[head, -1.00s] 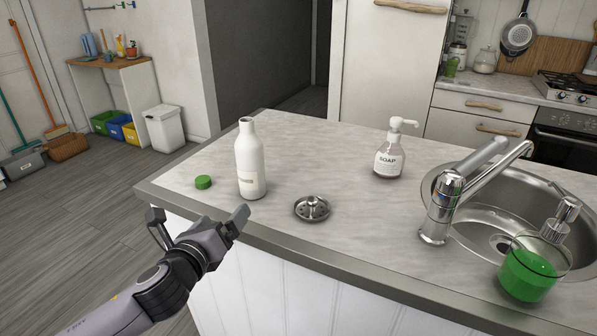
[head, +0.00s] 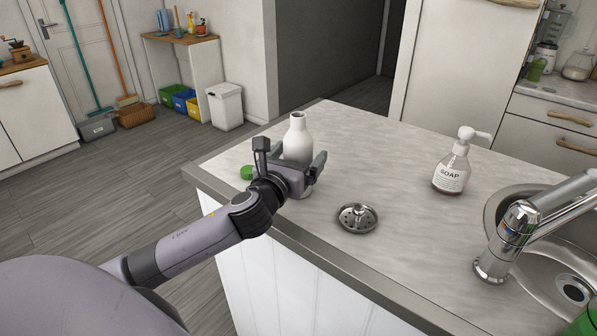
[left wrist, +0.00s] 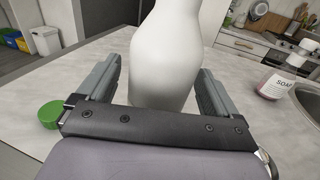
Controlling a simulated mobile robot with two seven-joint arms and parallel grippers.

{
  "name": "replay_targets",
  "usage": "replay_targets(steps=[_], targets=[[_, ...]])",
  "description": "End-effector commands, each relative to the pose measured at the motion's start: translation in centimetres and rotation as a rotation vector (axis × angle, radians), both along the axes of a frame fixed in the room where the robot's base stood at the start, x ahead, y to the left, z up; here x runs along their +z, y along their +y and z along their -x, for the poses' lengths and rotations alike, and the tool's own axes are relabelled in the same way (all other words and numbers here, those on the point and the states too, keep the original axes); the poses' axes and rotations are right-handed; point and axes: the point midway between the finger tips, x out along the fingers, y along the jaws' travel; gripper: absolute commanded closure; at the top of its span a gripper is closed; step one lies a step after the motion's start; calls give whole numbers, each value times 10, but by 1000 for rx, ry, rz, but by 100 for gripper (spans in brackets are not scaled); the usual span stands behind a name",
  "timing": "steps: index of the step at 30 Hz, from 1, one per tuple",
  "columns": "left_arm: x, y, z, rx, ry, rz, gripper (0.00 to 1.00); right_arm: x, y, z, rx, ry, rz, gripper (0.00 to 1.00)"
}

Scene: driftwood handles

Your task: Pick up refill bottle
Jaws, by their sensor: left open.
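The white refill bottle (head: 298,141) stands upright and uncapped near the left front edge of the counter. My left gripper (head: 291,164) is open at the bottle, and its palm hides part of the bottle's lower body in the head view. In the left wrist view the bottle (left wrist: 165,55) stands between the two open fingers, with a gap visible on at least the left side. The bottle's top is out of that view. A green cap (head: 247,172) lies on the counter to the left of the bottle. My right gripper is in neither view.
A metal sink strainer (head: 357,218) lies right of the gripper. A soap pump bottle (head: 451,172) stands further right on the counter (head: 375,150). The faucet (head: 515,235) and sink (head: 492,212) are at the right edge. The counter behind the bottle is clear.

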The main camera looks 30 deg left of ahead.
Motion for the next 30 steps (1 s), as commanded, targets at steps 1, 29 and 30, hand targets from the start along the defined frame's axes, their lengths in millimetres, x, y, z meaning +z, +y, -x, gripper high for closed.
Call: replay_targets(steps=[1,29,30], targets=[[1,1,-6,2,-1,1,7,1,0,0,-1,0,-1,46],[1,4,-19,0,-1,1,66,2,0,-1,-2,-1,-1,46],[1,4,-19,0,-1,0,66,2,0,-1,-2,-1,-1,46]])
